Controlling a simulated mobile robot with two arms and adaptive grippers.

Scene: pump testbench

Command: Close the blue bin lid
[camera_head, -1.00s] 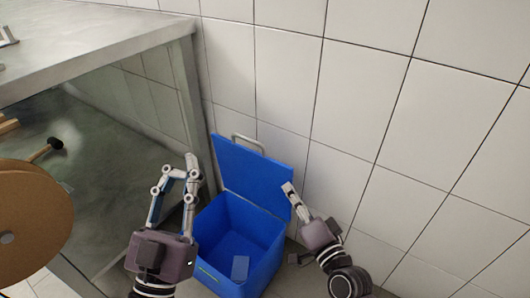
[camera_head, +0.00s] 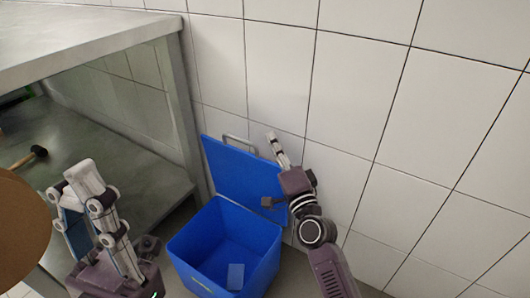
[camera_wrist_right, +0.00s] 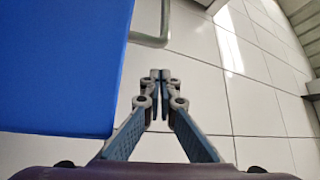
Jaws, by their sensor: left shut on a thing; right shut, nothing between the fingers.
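The blue bin (camera_head: 187,262) stands on the floor by the tiled wall. Its lid (camera_head: 235,170) is open, tilted up toward the wall, with a grey handle (camera_head: 239,141) at its top edge. My right gripper (camera_head: 271,136) is shut and empty by the lid's upper right corner. In the right wrist view, my right gripper (camera_wrist_right: 160,75) points toward the tiled wall, with the lid (camera_wrist_right: 60,70) left of it and the handle (camera_wrist_right: 152,38) beyond. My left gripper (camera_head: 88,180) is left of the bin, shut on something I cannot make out.
A flat grey-blue piece (camera_head: 235,276) lies inside the bin. A metal table (camera_head: 90,35) with a lower shelf stands at the left. A brown round disc (camera_head: 18,225) and a hammer (camera_head: 28,157) are at the far left. The tiled wall (camera_head: 400,130) is close behind the lid.

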